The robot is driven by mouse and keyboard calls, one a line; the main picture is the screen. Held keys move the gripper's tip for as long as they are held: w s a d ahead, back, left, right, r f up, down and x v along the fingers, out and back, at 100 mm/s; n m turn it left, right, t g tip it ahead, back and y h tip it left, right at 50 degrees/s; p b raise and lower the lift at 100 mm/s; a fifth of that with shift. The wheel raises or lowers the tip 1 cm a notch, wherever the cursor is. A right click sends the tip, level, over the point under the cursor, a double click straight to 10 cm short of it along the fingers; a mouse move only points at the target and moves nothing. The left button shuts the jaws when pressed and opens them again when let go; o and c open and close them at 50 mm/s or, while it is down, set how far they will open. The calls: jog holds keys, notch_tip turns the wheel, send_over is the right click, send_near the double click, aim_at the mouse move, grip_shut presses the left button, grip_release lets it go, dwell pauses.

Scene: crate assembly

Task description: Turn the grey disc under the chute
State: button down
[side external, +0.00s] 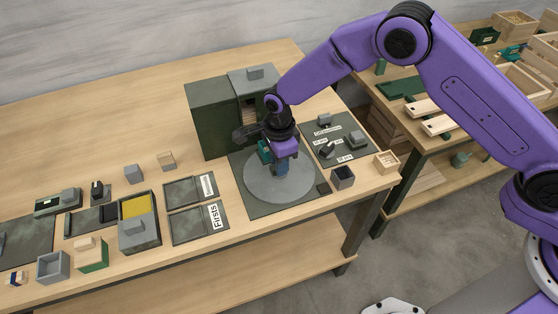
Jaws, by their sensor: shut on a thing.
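The grey disc (262,187) lies flat on a dark green base plate (247,207) near the front right of the table. The chute (248,113) is an opening with wooden slats in the dark green cabinet (212,120) behind the disc. My gripper (283,160) points down over the back right part of the disc. It is shut on a small blue piece (281,170) that stands at the disc. Whether this piece is fixed to the disc cannot be told. The gripper and wrist hide part of the disc's far edge and the cabinet's lower front.
A dark plate with labels and grey parts (350,153) lies right of the disc. A dark open box (343,177) and a wooden crate (386,162) stand near the right corner. Labelled trays (190,190) lie to the left. The back left tabletop is clear.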

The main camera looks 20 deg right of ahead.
jog(key=c, duration=1)
grip_release()
jog(key=shift+o, duration=0.2)
jog(key=shift+r, duration=0.1)
notch_tip(320, 180, up, 17)
jog(key=shift+r, duration=0.2)
jog(key=shift+d, duration=0.1)
